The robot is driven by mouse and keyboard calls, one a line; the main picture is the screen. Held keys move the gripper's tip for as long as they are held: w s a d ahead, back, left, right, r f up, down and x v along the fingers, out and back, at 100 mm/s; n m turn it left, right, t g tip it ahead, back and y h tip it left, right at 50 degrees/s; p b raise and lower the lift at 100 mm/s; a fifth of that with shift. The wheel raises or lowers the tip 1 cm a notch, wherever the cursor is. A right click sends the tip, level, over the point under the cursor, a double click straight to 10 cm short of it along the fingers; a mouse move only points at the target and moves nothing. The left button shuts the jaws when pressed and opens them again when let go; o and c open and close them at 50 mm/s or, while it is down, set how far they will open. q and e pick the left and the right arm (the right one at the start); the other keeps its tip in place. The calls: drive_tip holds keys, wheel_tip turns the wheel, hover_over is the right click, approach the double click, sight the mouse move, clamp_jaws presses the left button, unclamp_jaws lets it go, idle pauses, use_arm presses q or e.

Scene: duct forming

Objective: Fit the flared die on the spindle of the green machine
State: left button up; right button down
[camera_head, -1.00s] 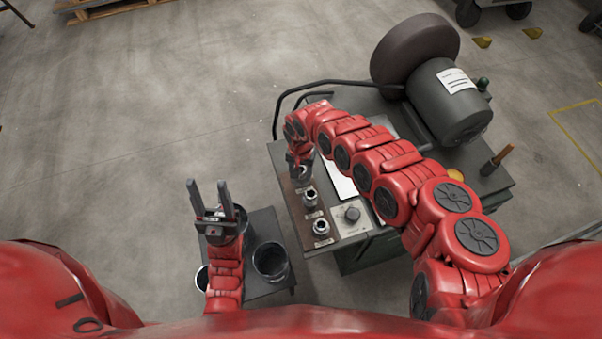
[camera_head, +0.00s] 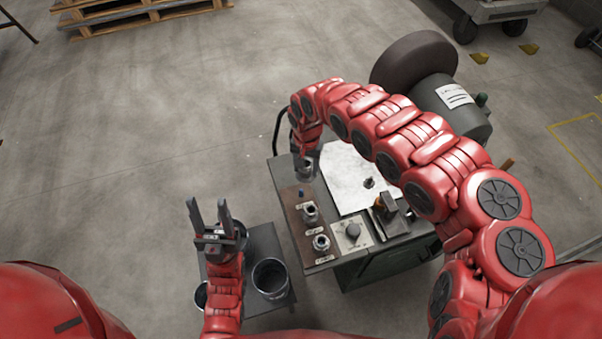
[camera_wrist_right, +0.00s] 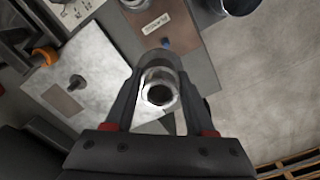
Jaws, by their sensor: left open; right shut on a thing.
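My right gripper (camera_head: 307,172) is shut on a grey metal die, held above the far end of the brown die board (camera_head: 302,228). In the right wrist view the die (camera_wrist_right: 158,92) sits between the fingertips, its bore facing the camera. A small dark stub, likely the spindle (camera_head: 369,183), stands bare on the pale top plate of the green machine (camera_head: 380,268); it also shows in the right wrist view (camera_wrist_right: 76,82). My left gripper (camera_head: 210,215) is open and empty at the left, over the small side table.
Two other dies (camera_head: 310,212) (camera_head: 321,243) stand on the board beside a dial panel (camera_head: 352,235). Dark buckets (camera_head: 270,278) stand on the side table. A motor with a large wheel (camera_head: 414,58) is behind my right arm.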

drive_tip(key=w+d+m+p, duration=0.2)
drive_tip(key=w+d+p, duration=0.2)
drive_tip(key=d, duration=0.5)
drive_tip(key=m+p, duration=0.2)
hover_over(371, 177)
wheel_tip(371, 177, down, 2)
drive_tip(key=shift+a+f, duration=0.1)
drive_tip(key=shift+f, duration=0.3)
drive_tip(key=shift+f+b, duration=2.7)
drive_tip(key=shift+f, duration=0.6)
drive_tip(key=shift+f, duration=0.25)
drive_tip(key=shift+c, duration=0.8)
unclamp_jaws()
